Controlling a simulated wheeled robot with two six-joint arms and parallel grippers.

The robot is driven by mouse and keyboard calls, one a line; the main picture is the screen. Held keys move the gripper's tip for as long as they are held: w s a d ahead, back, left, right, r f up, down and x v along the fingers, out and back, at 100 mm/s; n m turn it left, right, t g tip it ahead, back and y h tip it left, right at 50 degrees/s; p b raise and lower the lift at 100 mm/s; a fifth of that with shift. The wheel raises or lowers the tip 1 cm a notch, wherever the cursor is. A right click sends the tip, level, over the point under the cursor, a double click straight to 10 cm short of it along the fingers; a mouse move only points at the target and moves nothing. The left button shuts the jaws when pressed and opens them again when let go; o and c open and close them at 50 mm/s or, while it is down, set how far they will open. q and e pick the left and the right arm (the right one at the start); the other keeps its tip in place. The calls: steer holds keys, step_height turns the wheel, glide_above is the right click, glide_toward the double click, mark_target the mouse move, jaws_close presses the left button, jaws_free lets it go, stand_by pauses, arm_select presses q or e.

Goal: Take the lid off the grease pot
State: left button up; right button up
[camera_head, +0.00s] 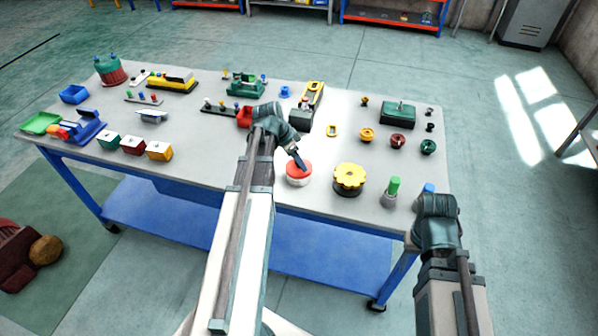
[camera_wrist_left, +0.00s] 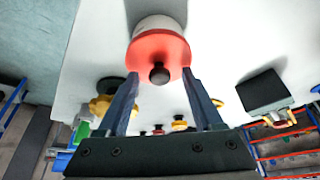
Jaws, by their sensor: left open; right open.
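The grease pot (camera_head: 298,180) is a low white pot with a red lid (camera_head: 298,167), standing near the table's front edge. In the left wrist view the red lid (camera_wrist_left: 158,55) carries a black knob (camera_wrist_left: 159,74), and the white pot (camera_wrist_left: 158,23) shows beyond it. My left gripper (camera_head: 302,163) is over the lid. In its wrist view its fingers (camera_wrist_left: 159,85) are apart, with the knob between their tips and a gap on both sides. My right arm is at the table's right front corner; its gripper (camera_head: 437,212) is open, though its fingertips are hard to make out.
A yellow lobed knob (camera_head: 349,177) stands just right of the pot. A green-topped bottle (camera_head: 393,188) and a blue-topped item (camera_head: 429,188) are near my right arm. Several coloured parts cover the table (camera_head: 205,172) behind and to the left.

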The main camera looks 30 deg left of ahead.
arm_select(q)
jaws_close()
stand_by(0.3)
steer(key=shift+r, duration=0.15)
arm_select(e)
steer(key=shift+r, duration=0.15)
